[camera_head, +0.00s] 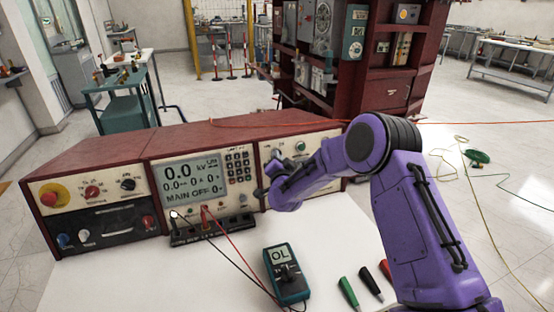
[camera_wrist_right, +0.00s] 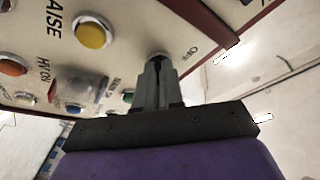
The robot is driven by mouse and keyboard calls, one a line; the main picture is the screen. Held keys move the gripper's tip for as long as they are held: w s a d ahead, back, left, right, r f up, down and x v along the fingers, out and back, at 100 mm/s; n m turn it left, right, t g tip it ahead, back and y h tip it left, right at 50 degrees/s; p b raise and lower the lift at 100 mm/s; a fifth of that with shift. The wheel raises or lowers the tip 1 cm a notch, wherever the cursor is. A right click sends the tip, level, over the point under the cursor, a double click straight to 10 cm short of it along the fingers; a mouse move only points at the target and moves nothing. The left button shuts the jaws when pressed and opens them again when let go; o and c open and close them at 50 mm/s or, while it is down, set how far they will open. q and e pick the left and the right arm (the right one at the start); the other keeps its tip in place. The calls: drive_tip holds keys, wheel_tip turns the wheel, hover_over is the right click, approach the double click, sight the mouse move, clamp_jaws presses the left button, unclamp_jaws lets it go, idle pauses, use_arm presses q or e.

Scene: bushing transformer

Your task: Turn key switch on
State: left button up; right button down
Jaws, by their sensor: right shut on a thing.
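The key switch (camera_wrist_right: 157,56) is on the cream right-hand panel (camera_head: 322,145) of the red console. In the right wrist view only its round metal rim shows at the fingertips. The key itself is hidden between the fingers. My right gripper (camera_wrist_right: 158,72) is shut on the key, pointing at the panel. In the head view the right gripper (camera_head: 268,180) is at the left part of that panel, and the purple arm covers the switch area. My left gripper is not in view.
The display (camera_head: 190,180) reads "MAIN OFF". A multimeter (camera_head: 286,273) with leads and several coloured probes (camera_head: 371,282) lie on the white table.

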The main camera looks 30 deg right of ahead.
drive_tip(key=shift+w+d+r, duration=0.1)
drive_tip(key=shift+d+r, duration=0.05)
drive_tip(key=shift+r, duration=0.25)
drive_tip(key=c, duration=1.3)
unclamp_jaws()
drive_tip(key=shift+o, duration=0.2)
drive_tip(key=shift+f, duration=0.15)
drive_tip(key=shift+f, duration=0.1)
drive_tip(key=b+v, duration=0.2)
drive_tip(key=v, duration=0.8)
drive_tip(key=shift+s, duration=0.25)
